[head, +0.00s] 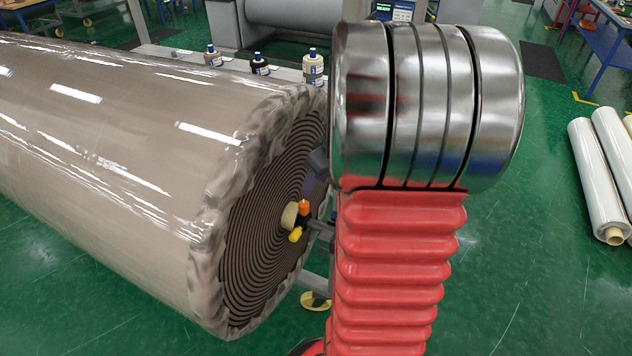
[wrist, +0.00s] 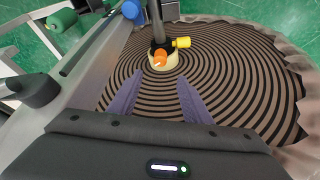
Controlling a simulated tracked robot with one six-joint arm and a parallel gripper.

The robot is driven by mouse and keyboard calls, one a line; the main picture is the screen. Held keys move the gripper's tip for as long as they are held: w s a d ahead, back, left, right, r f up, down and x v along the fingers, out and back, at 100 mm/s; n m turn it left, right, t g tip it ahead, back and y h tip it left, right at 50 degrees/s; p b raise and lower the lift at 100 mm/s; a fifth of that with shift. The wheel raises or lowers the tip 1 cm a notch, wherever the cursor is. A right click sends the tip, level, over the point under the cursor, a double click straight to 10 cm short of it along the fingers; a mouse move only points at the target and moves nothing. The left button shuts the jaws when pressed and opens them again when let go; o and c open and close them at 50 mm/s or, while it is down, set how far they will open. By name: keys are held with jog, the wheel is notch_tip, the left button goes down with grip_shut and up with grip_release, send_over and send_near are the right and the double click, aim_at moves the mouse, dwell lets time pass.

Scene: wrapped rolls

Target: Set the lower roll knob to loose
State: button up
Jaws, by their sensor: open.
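A large wrapped roll (head: 110,140) shows its brown spiral end face, which also fills much of the wrist view (wrist: 235,80). At its pale core (head: 289,215) sit an orange knob (head: 304,206) and, lower in the head view, a yellow knob (head: 295,234). In the wrist view the orange knob (wrist: 160,58) is just beyond my fingertips and the yellow knob (wrist: 182,42) is up and right of it. My gripper (wrist: 160,78) is open and empty, its two purple fingers apart, touching neither knob. In the head view my arm hides most of it. Any knob markings are too small to read.
A dark shaft (wrist: 156,20) runs to the core. Several small bottles (head: 260,65) stand on a grey ledge behind the roll. White rolls (head: 600,180) lie on the green floor at right, near a blue table (head: 605,40). Floor between is clear.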

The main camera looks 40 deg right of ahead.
jog(key=a+r, duration=0.5)
jog(key=a, duration=0.5)
jog(key=s+a+r, duration=0.2)
jog(key=s+a, duration=0.1)
jog(key=a, duration=0.4)
jog(key=s+a+r, duration=0.2)
jog(key=s+a, duration=0.2)
jog(key=a, duration=0.3)
jog(key=s+a+r+t, duration=0.1)
jog(key=s+a+r, duration=0.2)
jog(key=a, duration=0.4)
jog(key=shift+s+a, duration=0.25)
jog(key=shift+s, duration=0.45)
jog(key=shift+c, duration=0.2)
jog(key=shift+c, duration=1.4)
